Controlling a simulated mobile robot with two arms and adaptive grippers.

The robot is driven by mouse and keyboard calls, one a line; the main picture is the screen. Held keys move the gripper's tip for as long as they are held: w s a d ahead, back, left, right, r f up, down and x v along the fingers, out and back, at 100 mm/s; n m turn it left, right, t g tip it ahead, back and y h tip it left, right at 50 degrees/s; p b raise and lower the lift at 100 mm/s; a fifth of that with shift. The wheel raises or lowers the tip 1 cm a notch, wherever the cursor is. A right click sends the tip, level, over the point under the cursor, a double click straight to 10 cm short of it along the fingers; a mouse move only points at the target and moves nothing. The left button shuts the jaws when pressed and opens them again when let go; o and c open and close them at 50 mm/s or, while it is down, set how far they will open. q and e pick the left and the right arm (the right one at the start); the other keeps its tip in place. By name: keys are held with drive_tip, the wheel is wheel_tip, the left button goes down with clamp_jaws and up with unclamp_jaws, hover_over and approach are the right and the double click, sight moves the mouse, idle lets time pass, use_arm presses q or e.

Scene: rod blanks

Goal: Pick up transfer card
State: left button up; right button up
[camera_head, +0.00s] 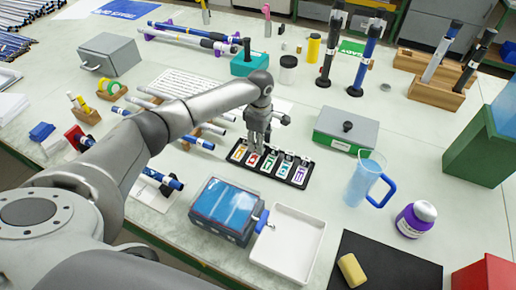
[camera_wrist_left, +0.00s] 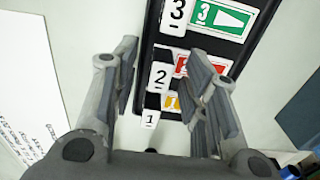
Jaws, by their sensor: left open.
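A black card rack (camera_head: 288,181) holds a row of coloured cards with numbered tabs; I cannot tell which is the transfer card. In the left wrist view, the rack (camera_wrist_left: 151,55) shows a green card (camera_wrist_left: 222,17) at tab 3, a red card (camera_wrist_left: 186,66) at tab 2 and an orange card (camera_wrist_left: 170,102) at tab 1. My left gripper (camera_head: 257,147) is open and empty above the rack's left end. In the left wrist view the gripper (camera_wrist_left: 163,57) has one finger left of the rack and the other over the red and orange cards, partly hiding them. My right gripper is not in view.
A blue-topped box (camera_head: 225,207) and a white tray (camera_head: 289,243) stand in front of the rack. A green-and-grey box (camera_head: 345,130), a clear jug (camera_head: 363,180) and a teal box (camera_head: 249,64) are nearby. Printed sheets and rods lie to the left.

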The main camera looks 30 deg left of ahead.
sight(250, 158)
use_arm(q)
clamp_jaws()
drive_tip(key=shift+r, duration=0.1)
drive_tip(key=shift+r, duration=0.45)
wheel_tip(250, 158, up, 2)
drive_tip(key=shift+r, duration=0.15)
drive_tip(key=s+a+r+b, duration=0.1)
drive_tip(key=s+a+r, duration=0.1)
drive_tip(key=s+r, duration=0.7)
drive_tip(key=s, duration=0.4)
drive_tip(key=shift+s+a+r, duration=0.35)
drive_tip(key=shift+s, duration=0.05)
